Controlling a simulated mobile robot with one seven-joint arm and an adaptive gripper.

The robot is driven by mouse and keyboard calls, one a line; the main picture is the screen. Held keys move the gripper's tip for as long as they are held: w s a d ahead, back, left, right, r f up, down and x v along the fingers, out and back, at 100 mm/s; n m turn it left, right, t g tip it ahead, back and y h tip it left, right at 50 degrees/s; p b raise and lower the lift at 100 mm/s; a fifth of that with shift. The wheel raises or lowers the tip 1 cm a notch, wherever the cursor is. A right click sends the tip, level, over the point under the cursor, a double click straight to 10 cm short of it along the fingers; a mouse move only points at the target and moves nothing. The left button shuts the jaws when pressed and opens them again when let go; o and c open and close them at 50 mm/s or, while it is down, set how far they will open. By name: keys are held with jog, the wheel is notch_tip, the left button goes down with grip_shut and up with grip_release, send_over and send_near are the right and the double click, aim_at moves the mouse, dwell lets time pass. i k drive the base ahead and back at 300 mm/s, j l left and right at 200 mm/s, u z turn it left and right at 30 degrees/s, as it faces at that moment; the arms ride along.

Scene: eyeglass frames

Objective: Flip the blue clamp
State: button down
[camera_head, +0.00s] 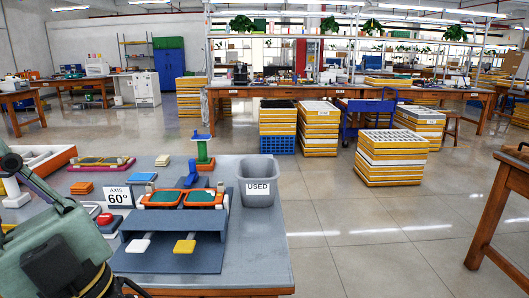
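A blue clamp-like piece (191,175) stands upright behind the orange eyeglass frame (185,198) with green lenses, which lies on a dark blue-grey stand (172,258). A second blue piece (200,136) sits across the top of a green post with a red base, just behind; I cannot tell for certain which is the clamp. My arm's green and black end (70,262) is at the lower left, in front of the table and well apart from both blue pieces. My gripper's fingertips are cut off or hidden at the bottom edge.
A grey bin marked USED (257,180) stands at the table's right side. An AXIS 60° sign (117,196) and small coloured blocks are left of the stand. A pink tray (101,164) lies behind.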

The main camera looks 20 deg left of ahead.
aim_at(193, 176)
jog(key=i+l+z, duration=0.2)
jog(key=z, duration=0.25)
jog(key=i+l+z, duration=0.25)
jog(key=z, duration=0.15)
jog(key=i+l+z, duration=0.1)
jog(key=i+z, duration=0.15)
jog(key=z, duration=0.2)
jog(key=i+u, duration=0.2)
jog(key=i, duration=0.2)
jog(key=i+l+u, duration=0.45)
jog(key=i, duration=0.3)
jog(key=i+j+u, duration=0.15)
jog(key=u, duration=0.35)
jog(key=i+u, duration=0.25)
jog(key=u, duration=0.25)
jog(key=i+u, duration=0.25)
jog(key=u, duration=0.2)
jog(key=i+u, duration=0.45)
jog(key=i+j, duration=0.05)
jog(key=i, duration=0.05)
